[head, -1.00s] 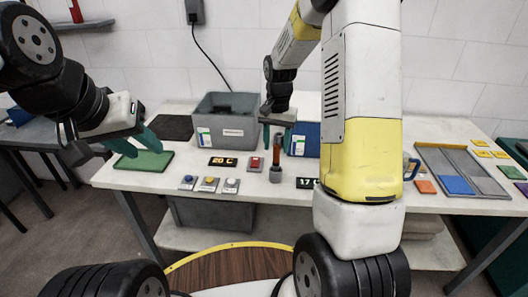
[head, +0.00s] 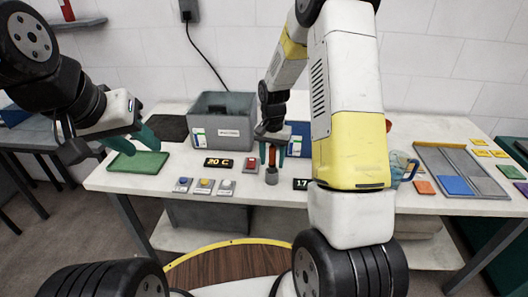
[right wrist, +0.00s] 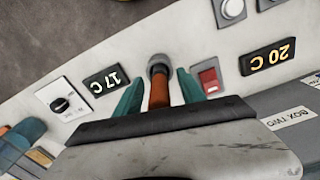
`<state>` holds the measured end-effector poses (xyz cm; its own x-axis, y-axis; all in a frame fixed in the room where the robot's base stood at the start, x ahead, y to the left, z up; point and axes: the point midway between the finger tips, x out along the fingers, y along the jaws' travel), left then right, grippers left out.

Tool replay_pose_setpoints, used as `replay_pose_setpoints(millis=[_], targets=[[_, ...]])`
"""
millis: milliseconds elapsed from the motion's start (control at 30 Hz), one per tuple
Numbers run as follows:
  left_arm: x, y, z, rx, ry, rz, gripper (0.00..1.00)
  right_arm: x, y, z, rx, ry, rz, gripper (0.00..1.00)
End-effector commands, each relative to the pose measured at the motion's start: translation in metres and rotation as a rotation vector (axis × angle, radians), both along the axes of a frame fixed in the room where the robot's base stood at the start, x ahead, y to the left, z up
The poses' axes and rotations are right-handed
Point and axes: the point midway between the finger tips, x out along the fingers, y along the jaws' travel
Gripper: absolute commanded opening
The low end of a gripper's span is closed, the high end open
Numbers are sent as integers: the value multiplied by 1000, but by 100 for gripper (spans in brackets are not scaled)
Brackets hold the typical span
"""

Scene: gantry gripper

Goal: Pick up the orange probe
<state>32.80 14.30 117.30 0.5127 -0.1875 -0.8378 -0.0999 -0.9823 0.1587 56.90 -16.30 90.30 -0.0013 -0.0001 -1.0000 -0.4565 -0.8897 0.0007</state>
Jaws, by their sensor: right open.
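The orange probe (head: 272,155) stands upright in a small grey holder (head: 271,175) near the front of the white table. My right gripper (head: 271,152) is open, pointing down, with its teal fingers on either side of the probe. In the right wrist view the probe (right wrist: 159,94) lies between the two spread fingers (right wrist: 158,92), with visible gaps on both sides. Its grey holder (right wrist: 158,64) shows beyond it. My left gripper (head: 132,141) is open and empty above the green mat (head: 138,162) at the table's left.
A grey bin (head: 222,118) stands behind the probe. Displays reading 20 C (head: 218,162) and 17 C (right wrist: 102,82) flank it. Several button boxes (head: 204,187) sit at front left. A teal mug (head: 401,170) and divided tray (head: 455,176) are at right.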

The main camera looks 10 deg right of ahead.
Motion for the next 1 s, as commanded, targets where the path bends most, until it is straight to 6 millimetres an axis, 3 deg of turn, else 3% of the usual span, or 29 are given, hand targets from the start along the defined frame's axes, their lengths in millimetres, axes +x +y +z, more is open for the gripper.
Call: replay_pose_setpoints(millis=[100,367,600,1000], targets=[[0,0,0,0,0,0,36,0,-1,-12,0,0,-2,47],[0,0,0,0,0,0,36,1,-1,-14,0,-2,-2,47],[0,0,0,0,0,0,36,1,-1,-13,0,-2,-2,0],[0,0,0,0,0,0,36,1,-1,-8,0,-3,-2,0]])
